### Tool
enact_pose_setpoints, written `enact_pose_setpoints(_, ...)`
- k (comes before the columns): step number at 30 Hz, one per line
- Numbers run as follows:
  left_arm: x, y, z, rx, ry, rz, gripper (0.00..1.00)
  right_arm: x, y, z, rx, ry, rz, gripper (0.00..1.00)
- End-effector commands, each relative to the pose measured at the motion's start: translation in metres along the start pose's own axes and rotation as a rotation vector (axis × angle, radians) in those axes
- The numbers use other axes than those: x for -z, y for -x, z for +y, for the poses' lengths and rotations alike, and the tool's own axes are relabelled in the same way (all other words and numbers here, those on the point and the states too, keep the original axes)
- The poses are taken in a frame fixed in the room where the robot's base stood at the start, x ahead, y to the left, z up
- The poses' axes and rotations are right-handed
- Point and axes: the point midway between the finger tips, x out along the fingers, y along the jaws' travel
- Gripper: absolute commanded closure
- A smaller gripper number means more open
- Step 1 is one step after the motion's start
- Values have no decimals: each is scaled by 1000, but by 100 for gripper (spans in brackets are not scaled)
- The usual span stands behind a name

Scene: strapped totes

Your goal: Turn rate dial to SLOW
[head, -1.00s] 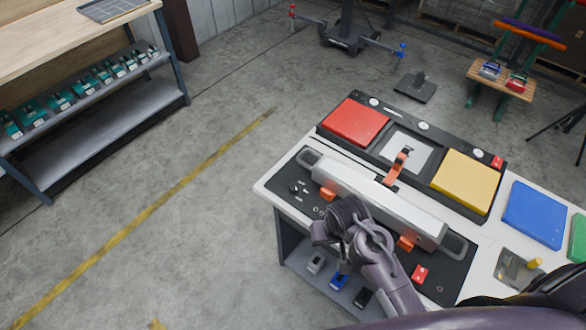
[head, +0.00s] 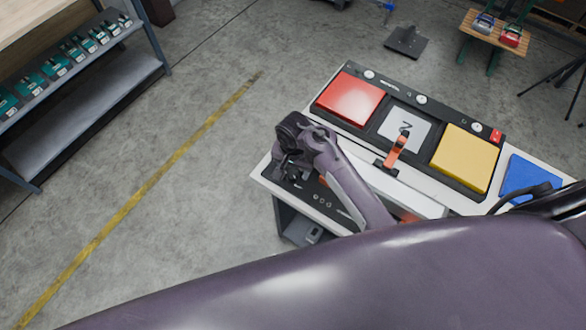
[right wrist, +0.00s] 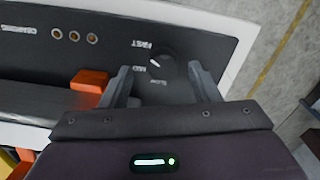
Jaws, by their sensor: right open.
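The rate dial (right wrist: 161,62) is a round black knob with a white pointer mark, on a dark panel (right wrist: 190,40). White labels FAST, MID and SLOW stand around it in the right wrist view. The mark lies on the knob's left part; I cannot tell exactly which label it meets. My right gripper (right wrist: 161,76) is open, with one finger on each side of the dial and a gap to each. In the head view my right gripper (head: 289,168) is over the panel's left end and hides most of the dial there. My left gripper is not in view.
An orange block (right wrist: 89,81) sits left of the fingers, beside the dark bar. The bench also holds a red pad (head: 350,99), a yellow pad (head: 464,158) and an upright orange lever (head: 396,150). Open floor (head: 210,200) lies left of the bench.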

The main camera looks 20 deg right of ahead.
Motion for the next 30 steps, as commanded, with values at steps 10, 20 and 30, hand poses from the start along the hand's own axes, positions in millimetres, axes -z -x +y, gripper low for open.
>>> enact_pose_setpoints(10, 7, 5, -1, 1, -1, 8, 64, 0, -23, -1, 1, 2, 2, 44)
enact_pose_setpoints(20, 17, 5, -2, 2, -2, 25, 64, 0, -24, -1, 2, 2, 1, 62)
enact_pose_setpoints(30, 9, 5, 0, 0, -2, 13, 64, 0, -23, -1, 2, 6, 1, 89)
